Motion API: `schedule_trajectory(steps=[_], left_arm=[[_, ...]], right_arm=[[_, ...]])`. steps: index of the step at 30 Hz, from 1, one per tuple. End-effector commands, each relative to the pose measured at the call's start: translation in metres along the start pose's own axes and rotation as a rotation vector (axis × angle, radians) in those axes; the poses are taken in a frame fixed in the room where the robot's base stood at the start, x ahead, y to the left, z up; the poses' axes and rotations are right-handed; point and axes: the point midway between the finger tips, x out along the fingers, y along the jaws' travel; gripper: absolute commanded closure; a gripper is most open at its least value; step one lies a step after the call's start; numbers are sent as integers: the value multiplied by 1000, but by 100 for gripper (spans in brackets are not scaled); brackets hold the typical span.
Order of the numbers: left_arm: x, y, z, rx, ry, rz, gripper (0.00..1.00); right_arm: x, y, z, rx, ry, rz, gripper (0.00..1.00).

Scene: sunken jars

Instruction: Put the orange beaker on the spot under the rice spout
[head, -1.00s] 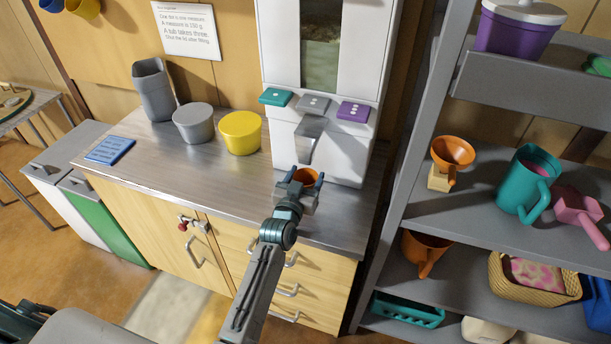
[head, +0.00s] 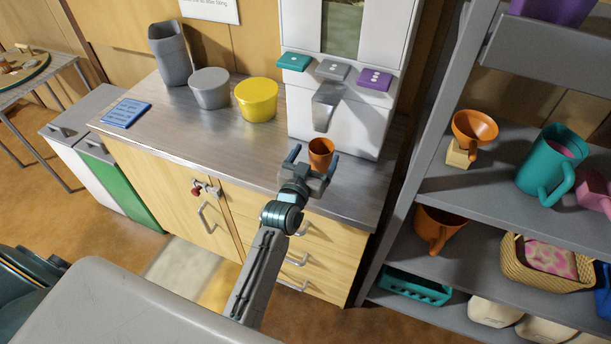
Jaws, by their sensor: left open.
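The orange beaker (head: 320,152) stands upright on the metal counter, in front of the white dispenser and below its grey rice spout (head: 325,105). I cannot tell whether it is exactly centred under the spout. My left gripper (head: 314,160) is open, with one finger on each side of the beaker. The left finger is clearly apart from it; the right finger is close to its side. The palm hides part of the beaker's base, and any mark under it is hidden. My right gripper is not in view.
The dispenser (head: 365,120) carries teal, grey and purple paddles above the spout. A yellow tub (head: 257,101), a grey tub (head: 209,89) and a tall grey jug (head: 170,55) stand to the left. A shelf unit (head: 480,200) stands close on the right. Counter left of the gripper is clear.

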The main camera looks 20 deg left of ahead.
Motion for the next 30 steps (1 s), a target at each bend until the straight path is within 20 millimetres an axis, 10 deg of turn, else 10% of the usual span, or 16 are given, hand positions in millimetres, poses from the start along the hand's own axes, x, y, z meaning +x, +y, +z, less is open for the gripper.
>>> schedule_trajectory(steps=[12, 30], left_arm=[[-69, 0, 2, -2, 0, 0, 16], [-73, 0, 0, -1, 0, 0, 16]], right_arm=[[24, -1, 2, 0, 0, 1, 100], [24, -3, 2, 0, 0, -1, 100]])
